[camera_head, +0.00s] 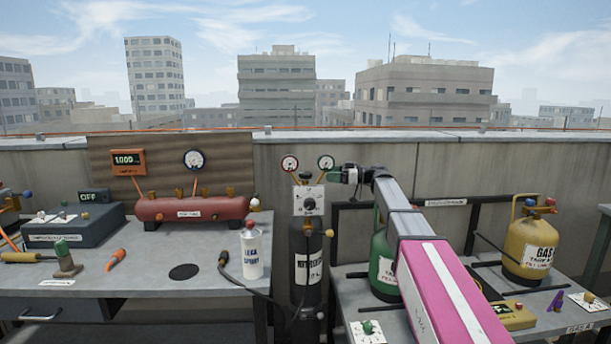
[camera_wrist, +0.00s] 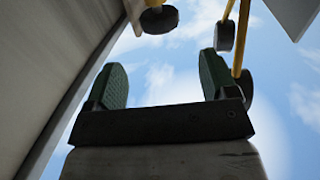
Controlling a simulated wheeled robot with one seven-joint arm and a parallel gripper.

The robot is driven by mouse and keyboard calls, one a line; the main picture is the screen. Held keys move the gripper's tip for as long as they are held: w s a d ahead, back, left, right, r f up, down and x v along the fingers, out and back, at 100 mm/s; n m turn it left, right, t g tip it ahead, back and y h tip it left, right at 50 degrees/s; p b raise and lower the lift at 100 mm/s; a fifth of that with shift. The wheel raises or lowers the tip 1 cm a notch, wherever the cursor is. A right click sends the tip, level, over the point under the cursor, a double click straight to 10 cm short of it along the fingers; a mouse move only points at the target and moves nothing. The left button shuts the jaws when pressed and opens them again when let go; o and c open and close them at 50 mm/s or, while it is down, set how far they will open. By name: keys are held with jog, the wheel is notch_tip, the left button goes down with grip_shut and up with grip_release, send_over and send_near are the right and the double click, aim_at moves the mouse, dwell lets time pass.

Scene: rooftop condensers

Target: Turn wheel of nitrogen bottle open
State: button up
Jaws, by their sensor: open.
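The black nitrogen bottle (camera_head: 308,270) stands upright between the two tables, with a white label. A pale plate with a dark round knob (camera_head: 310,204) is in front of its top. Brass fittings and a small dark round part (camera_head: 305,176) sit above it; I cannot tell for sure which is the wheel. My gripper (camera_head: 335,175) is just right of these fittings, under the right gauge. In the wrist view its green fingers (camera_wrist: 162,82) are apart with only sky between them. A dark round part (camera_wrist: 158,19) on a yellow stem shows beyond the fingertips, apart from them.
Two gauges (camera_head: 289,163) (camera_head: 326,162) stand on the bottle's fittings, close to my gripper. The left table holds a red tank (camera_head: 192,208) and a white spray can (camera_head: 251,252). The right table holds a green bottle (camera_head: 382,270) and a yellow gas bottle (camera_head: 531,243). A concrete wall (camera_head: 430,160) runs behind.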

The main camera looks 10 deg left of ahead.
aim_at(306, 172)
jog(key=a, duration=1)
jog(key=shift+s+a, duration=0.1)
jog(key=shift+s, duration=0.25)
jog(key=c, duration=0.9)
